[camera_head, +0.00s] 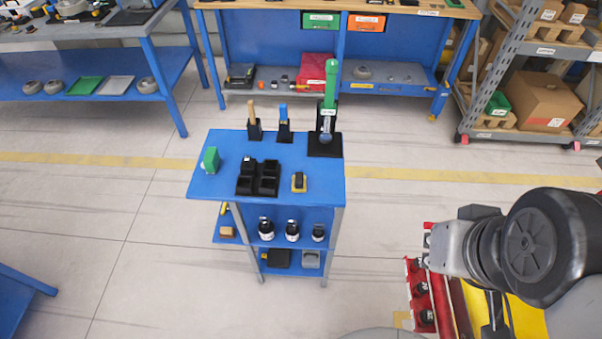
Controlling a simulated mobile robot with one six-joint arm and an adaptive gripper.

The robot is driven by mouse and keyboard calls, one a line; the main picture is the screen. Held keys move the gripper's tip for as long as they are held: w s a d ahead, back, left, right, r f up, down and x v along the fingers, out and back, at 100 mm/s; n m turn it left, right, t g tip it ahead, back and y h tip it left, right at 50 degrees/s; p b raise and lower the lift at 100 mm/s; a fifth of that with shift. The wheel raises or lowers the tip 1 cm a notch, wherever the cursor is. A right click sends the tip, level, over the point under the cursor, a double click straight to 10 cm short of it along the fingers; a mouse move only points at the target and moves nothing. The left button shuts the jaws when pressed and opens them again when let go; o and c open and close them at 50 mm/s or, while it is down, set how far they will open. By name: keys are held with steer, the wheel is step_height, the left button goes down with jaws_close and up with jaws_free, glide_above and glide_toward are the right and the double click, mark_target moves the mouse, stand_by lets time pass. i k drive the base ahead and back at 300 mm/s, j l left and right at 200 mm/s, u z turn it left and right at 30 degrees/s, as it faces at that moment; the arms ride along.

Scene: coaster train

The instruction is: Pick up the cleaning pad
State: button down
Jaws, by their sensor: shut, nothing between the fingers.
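The cleaning pad is too small to identify for certain. A green block (210,160) stands at the left end of the small blue cart's top (222,185). A small yellow and black object (299,182) lies nearer the right front of the same top. Either could be the pad; I cannot tell which. My arm is at the right of the picture, well apart from the cart. Its fingers cannot be made out, and I see nothing held.
A black compartment tray (258,178) sits mid-cart. Behind it stand holders with a wooden-handled tool (252,112), a blue-handled tool (283,112) and a tall green tool (331,85). Open floor (130,215) lies left of the cart.

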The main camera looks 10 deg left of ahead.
mark_target(299, 179)
steer(key=z, duration=1.4)
steer(key=u, duration=2.2)
steer(key=i+j+z, duration=0.55)
steer(key=i+j, duration=0.15)
steer(key=j, duration=0.1)
